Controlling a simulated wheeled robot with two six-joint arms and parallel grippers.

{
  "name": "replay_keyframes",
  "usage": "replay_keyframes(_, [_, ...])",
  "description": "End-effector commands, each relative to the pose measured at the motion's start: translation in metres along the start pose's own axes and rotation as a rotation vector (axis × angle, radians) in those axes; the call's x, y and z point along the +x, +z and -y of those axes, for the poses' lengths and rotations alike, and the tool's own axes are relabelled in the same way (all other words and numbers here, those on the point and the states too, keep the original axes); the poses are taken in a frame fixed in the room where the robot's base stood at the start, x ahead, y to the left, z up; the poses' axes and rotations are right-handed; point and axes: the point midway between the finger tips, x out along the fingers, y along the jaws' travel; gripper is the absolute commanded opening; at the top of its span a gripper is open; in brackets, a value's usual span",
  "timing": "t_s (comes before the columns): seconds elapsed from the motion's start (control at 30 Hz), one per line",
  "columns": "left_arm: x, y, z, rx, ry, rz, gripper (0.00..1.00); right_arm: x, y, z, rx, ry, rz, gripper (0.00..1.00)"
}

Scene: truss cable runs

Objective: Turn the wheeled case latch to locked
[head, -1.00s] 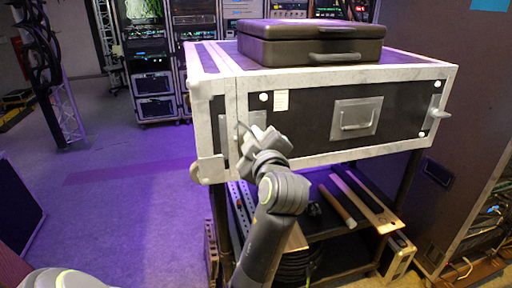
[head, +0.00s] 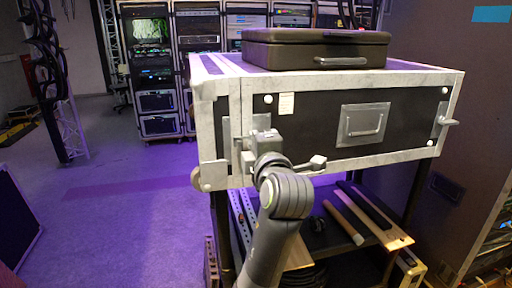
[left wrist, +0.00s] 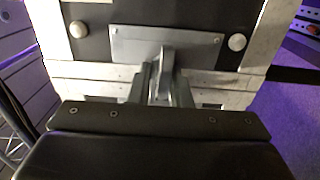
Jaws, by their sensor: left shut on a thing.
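The case (head: 400,88) is a wide dark box with pale metal edging, and it stands on a rack. Its left latch has a grey plate (head: 228,132) on the front near the left edge. My left gripper (head: 250,147) is at this latch. In the left wrist view the plate (left wrist: 190,45) lies between two round studs, and the gripper (left wrist: 165,85) is shut on the grey latch lever (left wrist: 167,62). In the head view my gripper hides most of the lever, so I cannot tell its exact angle. My right gripper is in neither view.
A dark briefcase (head: 310,50) lies on top of the case. A handle plate (head: 362,125) is at the front middle, with another latch (head: 443,122) at the right. Long bars (head: 368,208) lie on the shelf below. The purple floor (head: 110,215) at left is clear.

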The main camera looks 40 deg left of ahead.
Motion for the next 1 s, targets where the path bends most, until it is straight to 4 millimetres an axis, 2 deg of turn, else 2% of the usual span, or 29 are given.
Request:
replay_keyframes(0.03, [0.0005,0.0008,0.0096,-0.001,-0.024,0.0,0.0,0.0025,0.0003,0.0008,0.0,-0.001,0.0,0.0])
replay_keyframes(0.57, [0.0004,0.0011,0.0094,-0.022,-0.026,0.0,0.0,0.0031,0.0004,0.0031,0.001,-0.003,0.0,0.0])
replay_keyframes(0.6, [0.0004,0.001,0.0094,-0.022,-0.026,0.0,0.23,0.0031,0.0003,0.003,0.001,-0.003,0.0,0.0])
replay_keyframes(0.67, [0.0004,0.001,0.0089,-0.022,-0.025,0.0,0.31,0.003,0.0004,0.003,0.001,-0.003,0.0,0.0])
replay_keyframes(1.0, [0.0003,0.0002,0.0051,-0.024,-0.016,-0.001,0.32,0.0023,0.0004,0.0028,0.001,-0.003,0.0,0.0])
